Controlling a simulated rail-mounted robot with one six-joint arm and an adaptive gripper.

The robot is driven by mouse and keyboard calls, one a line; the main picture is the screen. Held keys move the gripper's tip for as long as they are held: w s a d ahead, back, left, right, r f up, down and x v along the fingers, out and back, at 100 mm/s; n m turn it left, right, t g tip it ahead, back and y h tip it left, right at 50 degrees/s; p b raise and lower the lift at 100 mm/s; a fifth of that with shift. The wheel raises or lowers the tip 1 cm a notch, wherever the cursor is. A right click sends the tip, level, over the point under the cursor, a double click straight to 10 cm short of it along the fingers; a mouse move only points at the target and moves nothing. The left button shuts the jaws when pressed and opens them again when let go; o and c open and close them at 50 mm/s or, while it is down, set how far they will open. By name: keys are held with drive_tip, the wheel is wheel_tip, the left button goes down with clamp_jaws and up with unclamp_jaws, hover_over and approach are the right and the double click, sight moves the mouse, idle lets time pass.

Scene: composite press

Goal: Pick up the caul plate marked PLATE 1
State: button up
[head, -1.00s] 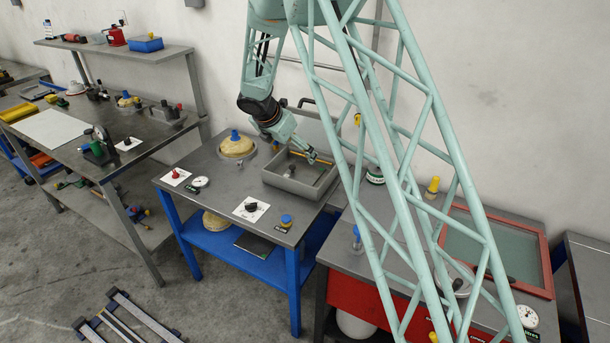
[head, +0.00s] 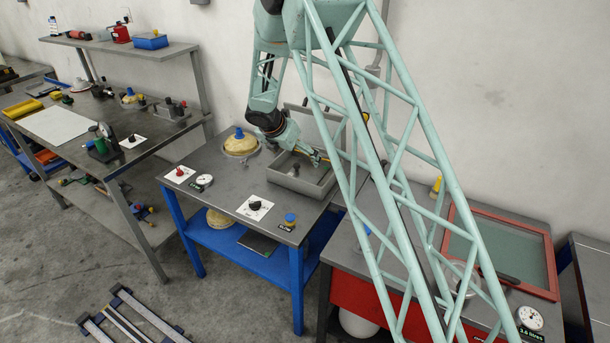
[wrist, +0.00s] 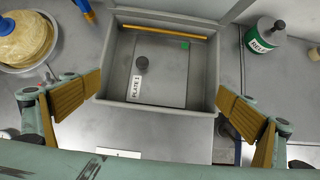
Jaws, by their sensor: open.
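The caul plate marked PLATE 1 (wrist: 160,88) is a flat grey plate with a dark knob and a white label. In the wrist view it lies inside a grey open box (wrist: 108,70), which also shows in the head view (head: 306,187). My gripper (wrist: 155,115) is open, its ochre-padded fingers spread to the left and right of the box's near part, with nothing between them. In the head view my gripper (head: 315,157) is over the box. The plate is mostly hidden there by the box wall and my arm.
A yellow bar (wrist: 165,32) spans the far side inside the box, with a green spot (wrist: 185,45) near it. A yellow domed piece with a blue knob (wrist: 22,40) stands left. A labelled canister (wrist: 262,38) stands right. The raised box lid (head: 312,122) is behind.

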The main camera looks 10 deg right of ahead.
approach(306, 173)
drive_tip(key=shift+w+d+f+b, duration=0.4)
drive_tip(key=shift+w+f, duration=0.1)
drive_tip(key=shift+f, duration=0.1)
idle(0.3)
drive_tip(key=shift+b+x, duration=0.3)
drive_tip(key=shift+x, duration=2.25)
drive_tip(key=shift+s+f, duration=0.1)
drive_tip(key=shift+s, duration=0.05)
drive_tip(key=shift+c, duration=0.9)
